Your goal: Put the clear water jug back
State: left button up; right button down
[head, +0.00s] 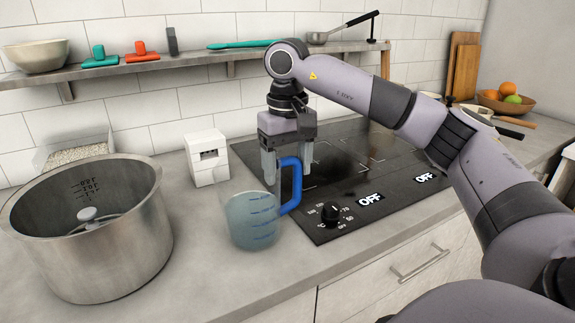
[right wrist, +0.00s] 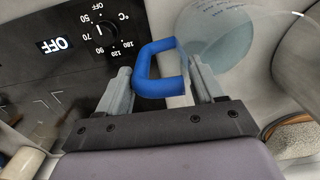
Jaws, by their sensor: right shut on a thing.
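The clear water jug (head: 252,222) has a blue handle and blue markings. It stands upright on, or very close to, the grey counter between the steel pot and the cooktop. My right gripper (head: 287,170) points down over the jug's blue handle (head: 291,186) and is shut on it. In the right wrist view the handle (right wrist: 160,72) sits between the two fingers, with the jug body (right wrist: 215,35) beyond it. I cannot tell whether the jug's base touches the counter. My left gripper is not in view.
A large steel pot (head: 95,235) stands to the left of the jug. A small white box (head: 207,158) is behind it. The black cooktop (head: 350,190) with a knob lies to the right. A wall shelf (head: 190,66) holds a bowl and utensils. The front counter is clear.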

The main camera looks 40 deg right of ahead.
jog(key=c, duration=0.5)
grip_release()
jog(key=shift+f, duration=0.15)
jog(key=shift+c, duration=0.2)
jog(key=o, duration=0.4)
notch_tip(320, 180, up, 12)
jog(key=p, duration=0.4)
jog(key=shift+r, duration=0.25)
jog(key=shift+f, duration=0.1)
